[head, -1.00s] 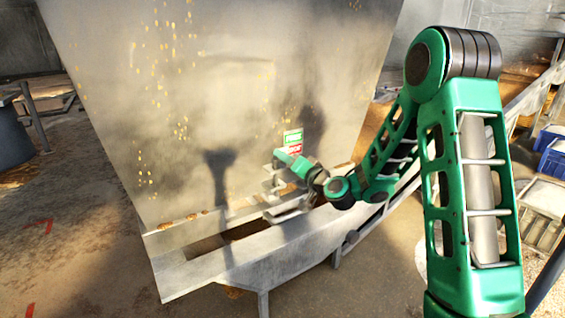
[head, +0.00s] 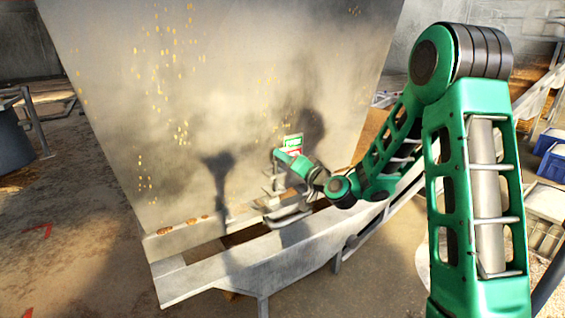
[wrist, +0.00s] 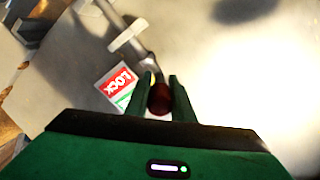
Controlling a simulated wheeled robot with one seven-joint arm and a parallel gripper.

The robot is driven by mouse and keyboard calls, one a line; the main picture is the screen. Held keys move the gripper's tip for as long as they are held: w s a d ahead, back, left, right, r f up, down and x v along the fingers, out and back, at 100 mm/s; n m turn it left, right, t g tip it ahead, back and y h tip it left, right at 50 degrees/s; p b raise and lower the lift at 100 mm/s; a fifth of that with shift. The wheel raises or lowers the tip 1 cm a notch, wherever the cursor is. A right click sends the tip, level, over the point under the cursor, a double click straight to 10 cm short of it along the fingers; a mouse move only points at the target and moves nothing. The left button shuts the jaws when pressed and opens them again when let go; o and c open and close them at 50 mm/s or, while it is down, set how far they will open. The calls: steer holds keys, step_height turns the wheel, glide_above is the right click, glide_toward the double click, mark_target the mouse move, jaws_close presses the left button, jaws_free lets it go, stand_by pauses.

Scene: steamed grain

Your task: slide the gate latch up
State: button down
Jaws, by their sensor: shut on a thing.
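My gripper (wrist: 159,82) has its two green fingers either side of a dark red knob (wrist: 159,99) and is shut on it in the wrist view. The knob sits on the end of a metal latch rod (wrist: 150,66), which runs away toward a pale bracket (wrist: 128,34). A red and green sign (wrist: 115,79) marked LOCK is on the hopper face beside the rod. In the head view my gripper (head: 280,154) is against the hopper front, just below the sign (head: 293,140), partly covering its red half. The knob and rod are hidden there.
The steel hopper (head: 130,100) has a sloping face with grain stuck to it. A metal chute (head: 205,280) runs along its foot. Blue crates (head: 553,150) stand at the far right. The floor at front left is clear.

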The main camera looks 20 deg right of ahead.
steer(key=shift+r, duration=0.6)
steer(key=c, duration=1.5)
jaws_free()
steer(key=shift+o, duration=0.2)
steer(key=shift+f, duration=0.15)
